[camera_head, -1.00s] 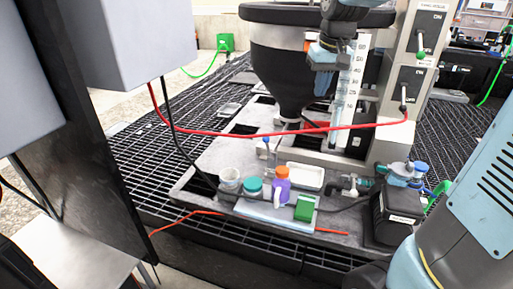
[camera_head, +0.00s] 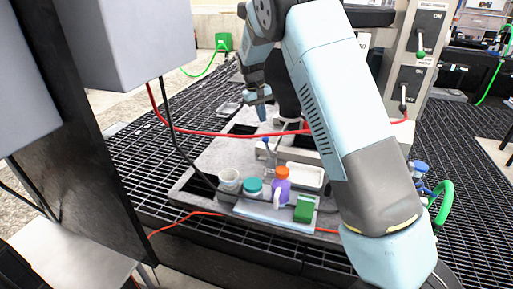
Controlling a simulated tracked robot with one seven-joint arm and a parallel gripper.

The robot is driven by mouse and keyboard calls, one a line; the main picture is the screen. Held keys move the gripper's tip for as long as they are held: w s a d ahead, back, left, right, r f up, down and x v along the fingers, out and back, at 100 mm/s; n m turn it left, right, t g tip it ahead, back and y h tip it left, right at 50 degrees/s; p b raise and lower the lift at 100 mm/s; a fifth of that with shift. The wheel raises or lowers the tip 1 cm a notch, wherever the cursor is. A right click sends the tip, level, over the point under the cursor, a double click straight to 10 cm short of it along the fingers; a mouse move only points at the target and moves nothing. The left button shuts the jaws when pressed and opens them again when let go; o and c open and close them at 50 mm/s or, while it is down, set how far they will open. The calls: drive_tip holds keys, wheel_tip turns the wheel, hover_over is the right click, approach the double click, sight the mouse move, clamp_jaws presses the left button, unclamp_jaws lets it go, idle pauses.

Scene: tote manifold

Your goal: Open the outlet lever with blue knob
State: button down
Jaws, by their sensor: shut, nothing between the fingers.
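A small upright lever with a blue knob (camera_head: 265,141) stands on the grey platform, behind the white tray. My gripper (camera_head: 261,114) is above this knob and slightly to its left, apart from it as far as I can see. It points down and is shut with nothing in it. Another blue-topped fitting (camera_head: 421,168) is at the right, partly hidden behind my arm. The labels do not show which one is the outlet lever. My arm hides most of the black hopper.
A red cable (camera_head: 220,132) crosses near my gripper. The switch panel (camera_head: 421,60) is at the right, grey boxes (camera_head: 125,40) at the left.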

drive_tip(key=w+a+f+n+h, duration=0.15)
drive_tip(key=a+f+h, duration=0.25)
drive_tip(key=f, duration=0.6)
drive_tip(key=w+a+f+h, duration=0.25)
drive_tip(key=f+h, duration=0.25)
drive_tip(key=f, duration=0.5)
drive_tip(key=s+a+t+h, duration=0.2)
drive_tip(key=a+t+h, duration=0.3)
drive_tip(key=a+h, duration=0.3)
drive_tip(key=m, duration=0.1)
approach(268, 149)
drive_tip(key=w+d+r, duration=0.2)
drive_tip(key=w+d, duration=0.2)
drive_tip(key=shift+s+d+r, duration=0.1)
drive_tip(key=shift+s+d, duration=0.05)
drive_tip(key=shift+d, duration=0.4)
drive_tip(key=shift+s+d+r+m+g+y, duration=0.2)
drive_tip(key=shift+d+r+m+y, duration=0.2)
drive_tip(key=shift+m+y, duration=0.15)
drive_tip(key=shift+s+d+r+m+g+y, duration=0.1)
drive_tip(key=shift+d+r+m+g+y, duration=0.15)
drive_tip(key=shift+d+m+y, duration=0.25)
